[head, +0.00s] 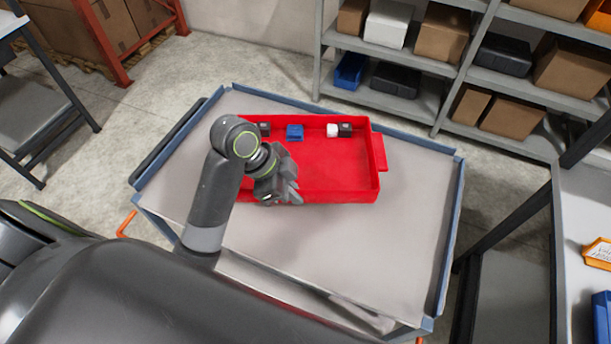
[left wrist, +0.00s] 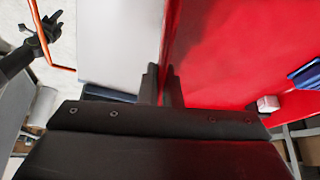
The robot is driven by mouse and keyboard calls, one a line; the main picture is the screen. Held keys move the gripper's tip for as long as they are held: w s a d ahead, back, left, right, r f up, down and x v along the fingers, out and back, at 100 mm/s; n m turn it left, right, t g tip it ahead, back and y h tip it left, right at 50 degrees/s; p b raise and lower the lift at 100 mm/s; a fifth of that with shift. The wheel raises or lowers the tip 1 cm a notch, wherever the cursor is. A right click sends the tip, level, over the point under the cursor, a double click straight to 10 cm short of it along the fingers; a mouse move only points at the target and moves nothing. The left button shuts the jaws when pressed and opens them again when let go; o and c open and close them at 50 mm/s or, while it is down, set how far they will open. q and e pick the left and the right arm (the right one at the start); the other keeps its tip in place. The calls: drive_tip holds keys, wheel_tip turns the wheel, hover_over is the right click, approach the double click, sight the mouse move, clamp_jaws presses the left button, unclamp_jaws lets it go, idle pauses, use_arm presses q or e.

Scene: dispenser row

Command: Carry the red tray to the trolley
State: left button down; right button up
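The red tray (head: 340,180) lies flat on a grey top with a raised blue rim and orange handles, which looks like the trolley (head: 400,240). The tray holds a blue box (head: 295,132), a white box (head: 332,130) and small dark boxes along its far side. My left gripper (head: 288,193) is at the tray's near wall, left of its middle. In the left wrist view its fingers (left wrist: 162,85) stand close together astride the red wall. My arm hides the tray's left end. A dark gripper-like shape (left wrist: 42,38), perhaps my right gripper, shows small at upper left there.
A grey shelf rack (head: 440,70) with boxes and bins stands behind. A table (head: 585,220) with orange and blue bins is at the right. A dark-framed stand (head: 35,105) is at the left. The top's right and front parts are bare.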

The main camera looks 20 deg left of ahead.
use_arm(q)
drive_tip(key=shift+f+b, duration=0.3)
drive_tip(key=shift+f, duration=0.1)
drive_tip(key=f+b, duration=0.1)
drive_tip(key=f, duration=0.1)
drive_tip(key=f+b, duration=0.2)
drive_tip(key=shift+s+f, duration=0.2)
drive_tip(key=shift+f, duration=0.15)
drive_tip(key=shift+w+f, duration=0.1)
drive_tip(key=shift+f, duration=0.2)
drive_tip(key=shift+f+p, duration=0.35)
drive_tip(key=shift+f, duration=1.45)
use_arm(e)
drive_tip(key=shift+s+f, duration=0.2)
drive_tip(key=shift+f, duration=0.65)
drive_tip(key=shift+s+f, duration=0.15)
drive_tip(key=shift+f, duration=0.65)
use_arm(q)
drive_tip(key=c, duration=1.7)
unclamp_jaws()
drive_tip(key=shift+o, duration=0.4)
use_arm(e)
drive_tip(key=shift+d, duration=0.1)
use_arm(q)
drive_tip(key=shift+a+r, duration=0.15)
drive_tip(key=shift+r, duration=0.15)
drive_tip(key=v, duration=1.1)
drive_tip(key=shift+r, duration=0.15)
use_arm(e)
drive_tip(key=shift+r, duration=0.25)
